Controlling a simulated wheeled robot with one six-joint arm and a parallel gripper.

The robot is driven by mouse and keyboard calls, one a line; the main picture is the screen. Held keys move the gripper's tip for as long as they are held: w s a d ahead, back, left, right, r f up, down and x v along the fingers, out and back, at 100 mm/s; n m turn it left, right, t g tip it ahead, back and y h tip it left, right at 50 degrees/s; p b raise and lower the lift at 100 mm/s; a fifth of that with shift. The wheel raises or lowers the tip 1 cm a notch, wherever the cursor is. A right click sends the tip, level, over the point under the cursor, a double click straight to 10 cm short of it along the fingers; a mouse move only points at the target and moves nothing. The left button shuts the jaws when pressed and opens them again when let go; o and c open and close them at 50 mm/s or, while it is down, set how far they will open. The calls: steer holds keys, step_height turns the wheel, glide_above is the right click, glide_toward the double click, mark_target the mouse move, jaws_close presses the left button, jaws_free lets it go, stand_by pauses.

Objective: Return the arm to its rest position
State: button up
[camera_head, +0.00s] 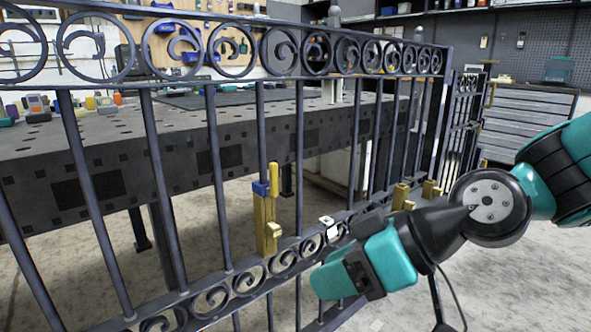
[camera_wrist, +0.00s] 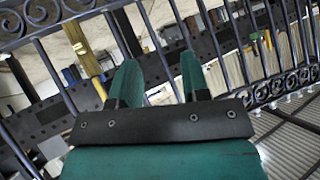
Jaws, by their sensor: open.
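My gripper (camera_head: 330,280) is in the lower right of the head view, at the end of my teal and black arm, in front of the gate. In the wrist view my gripper (camera_wrist: 160,85) shows two teal fingers spread apart with nothing between them. The dark scroll gate (camera_head: 215,170) runs across the head view, with scrolls along its top and bottom. Its bars and scrolls also fill much of the wrist view (camera_wrist: 40,15). From these views I cannot tell the exact gap between my fingertips and the bars.
A yellow clamp with a blue part (camera_head: 265,215) stands upright at the gate. More yellow pieces (camera_head: 402,195) are farther right. A dark perforated table (camera_head: 100,150) stands behind the gate. Drawers (camera_head: 525,125) are at the back right. Bare floor (camera_head: 510,285) shows at the lower right.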

steer(key=s+d+m+g+h+p, duration=0.2)
steer(key=s+d+m+g+h, duration=0.15)
steer(key=s+d+h, duration=0.45)
step_height(320, 180, up, 33)
steer(key=s+d+y+p, duration=0.1)
steer(key=s+y+p, duration=0.1)
steer(key=p, duration=3)
steer(key=shift+d, duration=0.35)
steer(key=shift+m+t, duration=0.25)
